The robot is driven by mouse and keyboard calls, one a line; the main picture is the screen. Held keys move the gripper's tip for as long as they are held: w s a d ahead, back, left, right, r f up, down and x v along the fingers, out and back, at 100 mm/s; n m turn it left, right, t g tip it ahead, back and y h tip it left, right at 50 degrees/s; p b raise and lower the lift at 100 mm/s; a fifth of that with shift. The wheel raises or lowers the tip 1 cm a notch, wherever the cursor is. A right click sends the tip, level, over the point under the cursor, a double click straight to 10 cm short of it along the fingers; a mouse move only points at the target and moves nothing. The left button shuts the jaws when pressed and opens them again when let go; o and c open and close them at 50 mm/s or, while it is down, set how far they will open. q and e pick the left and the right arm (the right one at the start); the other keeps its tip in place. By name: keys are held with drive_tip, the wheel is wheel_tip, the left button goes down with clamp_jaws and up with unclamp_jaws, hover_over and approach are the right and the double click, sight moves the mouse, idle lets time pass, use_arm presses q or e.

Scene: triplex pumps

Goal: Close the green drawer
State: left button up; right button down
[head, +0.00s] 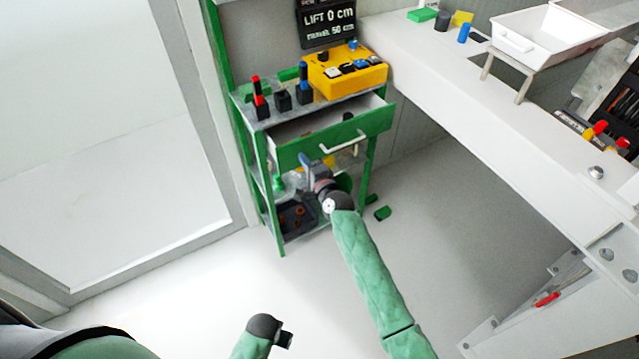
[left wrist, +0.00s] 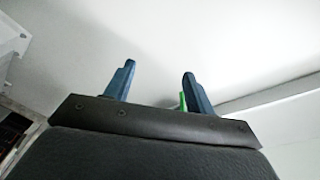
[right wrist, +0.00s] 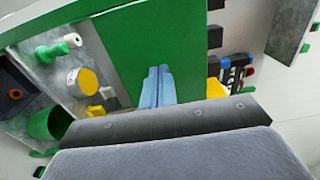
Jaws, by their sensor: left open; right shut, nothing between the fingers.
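The green drawer (head: 335,136) is pulled out of the green cart, with its open top and white bar handle (head: 343,142) showing. My right gripper (head: 305,161) is shut and empty, close to the left part of the drawer front, below the rim. In the right wrist view, its blue fingers (right wrist: 157,86) lie together against a large green panel (right wrist: 160,45), probably the drawer front; whether they touch it I cannot tell. My left gripper (left wrist: 158,88) is open and empty over pale floor.
A yellow box (head: 345,72) with several buttons and dark holders (head: 283,100) stand on the cart top. Lower shelves hold a dark bin (head: 297,215) and small parts. A white bench (head: 480,110) runs along the right.

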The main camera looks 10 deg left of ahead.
drive_tip(key=b+x, duration=0.2)
drive_tip(key=x, duration=0.6)
drive_tip(key=shift+w+f, duration=0.1)
drive_tip(key=shift+w, duration=0.05)
drive_tip(key=shift+w+a, duration=0.15)
drive_tip(key=shift+r, duration=0.35)
use_arm(q)
wheel_tip(320, 180, up, 12)
drive_tip(key=d, duration=0.1)
drive_tip(key=shift+w+f, duration=0.15)
drive_tip(key=shift+w, duration=0.2)
